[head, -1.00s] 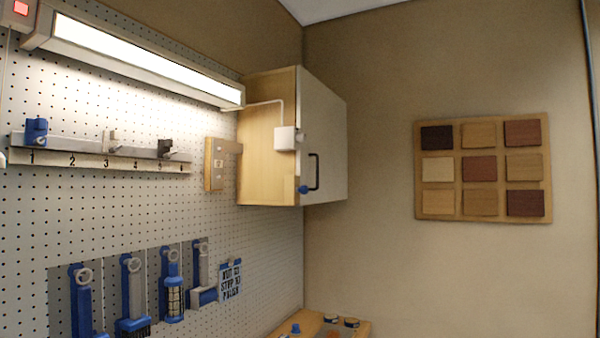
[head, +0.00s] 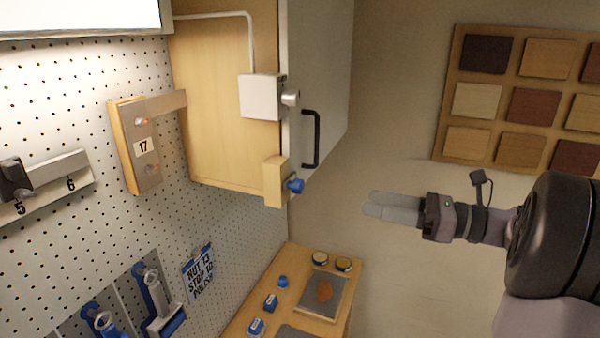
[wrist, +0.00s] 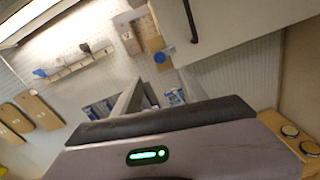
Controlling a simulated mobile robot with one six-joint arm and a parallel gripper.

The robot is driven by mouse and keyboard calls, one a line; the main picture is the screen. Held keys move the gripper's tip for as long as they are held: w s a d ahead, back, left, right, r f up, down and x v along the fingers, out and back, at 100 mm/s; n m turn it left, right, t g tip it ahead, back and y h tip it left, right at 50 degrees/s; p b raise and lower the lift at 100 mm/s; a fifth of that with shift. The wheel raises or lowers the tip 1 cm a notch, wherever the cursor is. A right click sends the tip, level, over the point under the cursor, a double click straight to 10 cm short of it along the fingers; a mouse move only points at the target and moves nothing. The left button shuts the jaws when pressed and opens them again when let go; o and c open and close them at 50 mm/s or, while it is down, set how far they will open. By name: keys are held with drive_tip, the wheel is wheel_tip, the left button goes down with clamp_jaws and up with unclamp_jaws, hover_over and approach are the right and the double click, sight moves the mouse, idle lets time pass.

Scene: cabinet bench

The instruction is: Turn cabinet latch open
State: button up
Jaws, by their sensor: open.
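The wall cabinet (head: 225,100) has a pale door (head: 320,70) with a black bar handle (head: 313,140). A blue latch knob (head: 295,186) on a small wooden block (head: 276,182) sits at the cabinet's lower front corner. In the wrist view the blue knob (wrist: 161,57) shows beyond my fingers, left of the black handle (wrist: 190,20). My gripper (head: 378,206) is to the right of the knob and slightly lower, apart from it, with nothing in it. In the wrist view its two fingers (wrist: 142,98) stand apart.
A white box with a grey knob (head: 262,96) is fixed to the cabinet side above the latch. A bench (head: 240,322) with tins and small blue items stands below. A board of wood samples (head: 447,150) hangs on the right wall.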

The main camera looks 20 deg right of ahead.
sight(302, 188)
drive_tip(key=p+x, duration=0.2)
drive_tip(key=x, duration=1.2)
drive_tip(key=shift+a, duration=0.3)
drive_tip(key=shift+w+a, duration=0.1)
drive_tip(key=shift+w, duration=0.25)
drive_tip(key=shift+c, duration=0.2)
clamp_jaws()
